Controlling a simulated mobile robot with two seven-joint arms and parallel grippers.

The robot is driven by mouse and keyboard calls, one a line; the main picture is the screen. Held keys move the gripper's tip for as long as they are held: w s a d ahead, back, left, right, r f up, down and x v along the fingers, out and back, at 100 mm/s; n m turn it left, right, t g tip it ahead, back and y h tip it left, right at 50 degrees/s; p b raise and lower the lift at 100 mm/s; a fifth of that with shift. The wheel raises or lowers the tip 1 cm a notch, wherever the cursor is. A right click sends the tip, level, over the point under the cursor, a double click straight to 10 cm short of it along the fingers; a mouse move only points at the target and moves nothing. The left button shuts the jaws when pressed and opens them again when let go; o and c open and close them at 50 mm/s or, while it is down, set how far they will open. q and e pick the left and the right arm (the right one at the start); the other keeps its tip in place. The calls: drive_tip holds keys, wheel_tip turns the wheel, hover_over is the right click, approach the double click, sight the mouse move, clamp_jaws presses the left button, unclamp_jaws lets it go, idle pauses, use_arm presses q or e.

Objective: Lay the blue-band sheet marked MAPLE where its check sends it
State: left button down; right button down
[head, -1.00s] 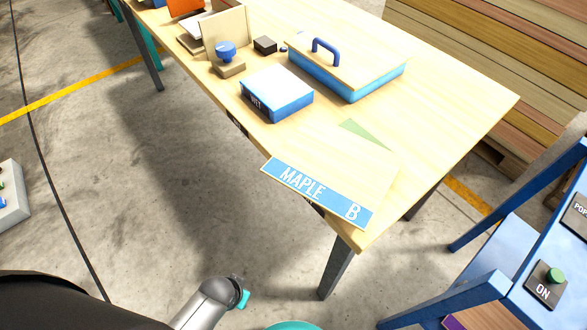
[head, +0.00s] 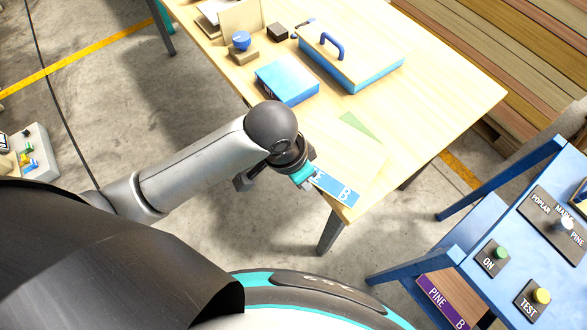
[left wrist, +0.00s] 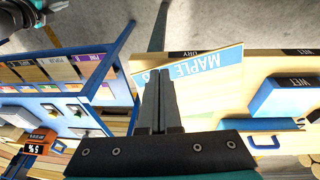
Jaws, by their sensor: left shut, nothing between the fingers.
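The MAPLE sheet (head: 352,160) lies at the table's near right corner, its blue band (head: 335,187) along the front edge. The band's B shows in the head view; my left gripper covers much of the lettering. The left wrist view shows MAPLE on the band (left wrist: 197,66). My left gripper (head: 312,178) is at the band, fingers together and empty; I cannot tell whether they touch it. In the left wrist view its shut fingers (left wrist: 160,82) point at the sheet. Part of what looks like my right gripper (left wrist: 52,8) shows in that view's top left corner, its fingers unclear.
A blue box (head: 287,80) and a larger lidded blue box (head: 350,62) stand on the table (head: 440,105). A stamp (head: 241,45) is behind. A blue stand (head: 510,220) at right carries a species dial, ON and TEST buttons. A small display (left wrist: 38,138) reads 5 %.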

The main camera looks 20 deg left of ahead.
sight(313, 163)
use_arm(q)
drive_tip(key=w+a+f+g+y, duration=0.1)
drive_tip(key=w+a+y, duration=0.1)
drive_tip(key=a, duration=0.4)
drive_tip(key=w+d+f+b, duration=0.1)
drive_tip(key=w+d+f, duration=0.1)
drive_tip(key=f, duration=0.8)
drive_tip(key=shift+w+d+b, duration=0.2)
drive_tip(key=shift+w+b, duration=0.2)
drive_tip(key=shift+w, duration=0.35)
drive_tip(key=shift+w+f, duration=0.1)
drive_tip(key=w+d, duration=0.2)
drive_tip(key=w+d+b, duration=0.1)
drive_tip(key=w, duration=0.1)
drive_tip(key=shift+w+d, duration=0.3)
drive_tip(key=shift+d, duration=0.05)
drive_tip(key=shift+s+a, duration=0.1)
